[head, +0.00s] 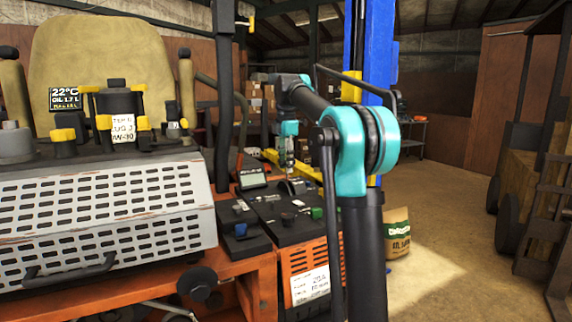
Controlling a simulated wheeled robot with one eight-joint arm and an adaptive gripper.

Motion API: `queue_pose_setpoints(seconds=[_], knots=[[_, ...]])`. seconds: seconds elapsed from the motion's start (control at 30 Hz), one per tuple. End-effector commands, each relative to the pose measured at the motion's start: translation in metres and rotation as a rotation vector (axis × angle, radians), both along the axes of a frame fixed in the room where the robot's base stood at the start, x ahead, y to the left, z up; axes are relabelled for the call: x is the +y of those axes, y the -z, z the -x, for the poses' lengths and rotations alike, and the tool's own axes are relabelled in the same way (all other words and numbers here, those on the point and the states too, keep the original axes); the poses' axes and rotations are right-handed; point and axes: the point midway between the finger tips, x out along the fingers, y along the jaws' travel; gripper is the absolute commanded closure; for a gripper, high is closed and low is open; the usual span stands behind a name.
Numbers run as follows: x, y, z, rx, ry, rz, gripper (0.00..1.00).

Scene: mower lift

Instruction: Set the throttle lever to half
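A dark control console (268,212) stands right of the seat, with several small knobs and levers on it. No readable label marks one as the throttle lever, so I cannot tell which it is. A half-round black piece (292,187) sits near the console's far right edge. Low levers with blue (240,229) and green (317,213) ends are at its front. My gripper (288,181) points down at the console, close to the half-round piece. Whether it touches anything, and how its fingers stand, is too small to tell.
A small tilted display (252,178) stands at the console's back left, near a dark upright post (224,110). A blue lift column (374,55) rises behind my arm. A paper sack (397,233) stands on the floor. The floor at right (450,230) is clear.

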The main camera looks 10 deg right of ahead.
Motion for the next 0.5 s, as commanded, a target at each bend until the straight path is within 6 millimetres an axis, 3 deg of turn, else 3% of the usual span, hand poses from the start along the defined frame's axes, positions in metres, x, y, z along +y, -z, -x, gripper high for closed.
queue_pose_setpoints(seconds=[0.27, 0.5], knots=[[0.000, -0.002, 0.000, 0.000, 0.000, 0.000, 0.63], [0.000, -0.031, 0.001, 0.000, 0.000, 0.000, 0.63]])
